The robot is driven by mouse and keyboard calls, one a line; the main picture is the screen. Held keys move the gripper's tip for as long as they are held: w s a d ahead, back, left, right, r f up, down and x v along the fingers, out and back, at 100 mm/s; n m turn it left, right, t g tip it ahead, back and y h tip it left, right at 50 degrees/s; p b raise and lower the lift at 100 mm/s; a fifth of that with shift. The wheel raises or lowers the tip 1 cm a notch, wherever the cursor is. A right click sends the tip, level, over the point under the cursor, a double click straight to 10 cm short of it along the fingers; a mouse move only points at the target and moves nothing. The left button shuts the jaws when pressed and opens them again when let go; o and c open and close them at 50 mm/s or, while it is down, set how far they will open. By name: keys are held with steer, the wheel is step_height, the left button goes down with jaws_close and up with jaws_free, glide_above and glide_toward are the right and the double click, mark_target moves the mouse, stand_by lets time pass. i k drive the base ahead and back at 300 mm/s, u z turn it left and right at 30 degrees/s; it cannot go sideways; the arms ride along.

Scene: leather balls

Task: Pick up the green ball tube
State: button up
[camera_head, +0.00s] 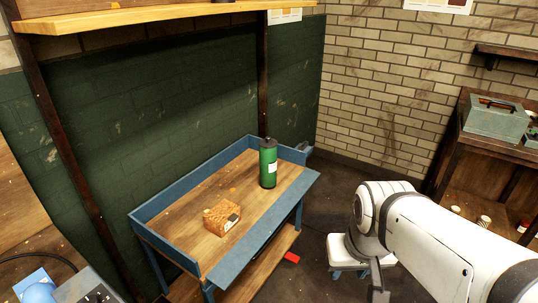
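The green ball tube (268,164) stands upright on the wooden top of a blue-framed workbench (175,243), near its back right end. It has a dark cap and a pale label. My white arm (440,238) reaches in from the lower right, to the right of the bench and apart from the tube. A dark grey part (377,281) hangs below its front joint and seems to belong to my gripper. The fingertips cannot be made out, so its opening is unclear. Nothing of mine touches the tube.
An orange-brown patterned box (221,218) sits on the bench, front left of the tube. Raised blue edges line the bench's back and ends. A wooden shelf (150,18) on dark posts hangs above. A grey toolbox (495,121) stands at the right. Bare bench lies between box and tube.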

mark_target(267, 157)
steer(key=z, duration=1.35)
steer(key=i, duration=2.1)
steer(key=u, duration=3.3)
steer(key=i, duration=0.95)
steer(key=z, duration=0.15)
